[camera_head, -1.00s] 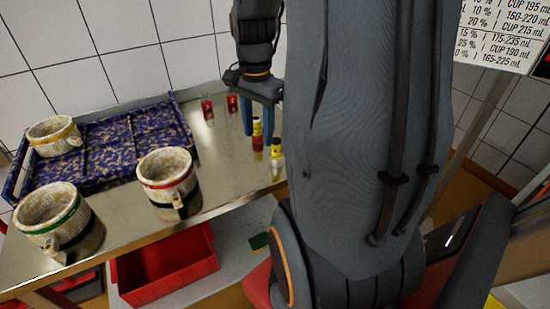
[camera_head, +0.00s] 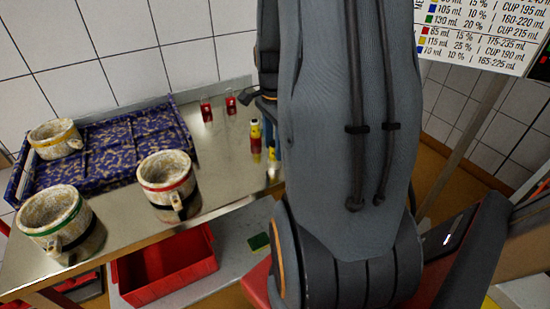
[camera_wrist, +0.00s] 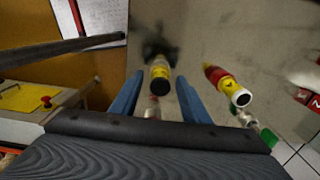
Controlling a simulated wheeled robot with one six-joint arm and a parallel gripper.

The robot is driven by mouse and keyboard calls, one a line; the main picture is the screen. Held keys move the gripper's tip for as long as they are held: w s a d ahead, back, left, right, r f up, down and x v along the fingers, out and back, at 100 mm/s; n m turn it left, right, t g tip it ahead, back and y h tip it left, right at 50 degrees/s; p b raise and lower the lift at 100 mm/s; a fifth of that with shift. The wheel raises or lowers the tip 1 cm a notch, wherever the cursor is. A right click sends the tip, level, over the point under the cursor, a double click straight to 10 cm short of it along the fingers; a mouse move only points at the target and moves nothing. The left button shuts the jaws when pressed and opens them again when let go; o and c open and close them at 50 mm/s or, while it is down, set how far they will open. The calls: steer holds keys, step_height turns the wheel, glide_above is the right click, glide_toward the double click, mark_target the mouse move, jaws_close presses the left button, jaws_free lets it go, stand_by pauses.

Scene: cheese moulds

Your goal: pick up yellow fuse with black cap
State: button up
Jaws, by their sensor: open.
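In the wrist view the yellow fuse with a black cap (camera_wrist: 160,72) stands between the two blue fingers of my gripper (camera_wrist: 160,80). The fingers are open, with a gap on each side of the fuse. In the head view this fuse (camera_head: 272,153) is a small yellow piece at the table's right side, partly hidden by my arm. My gripper is mostly hidden behind the arm there.
A red and yellow fuse with a white end (camera_wrist: 228,84) stands close to the right finger. Red glass-like pieces (camera_head: 206,111) stand farther back. A blue tray (camera_head: 110,150) and several moulds, one red-banded (camera_head: 168,180), are on the left.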

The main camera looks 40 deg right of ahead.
steer(key=shift+f, duration=0.25)
jaws_close()
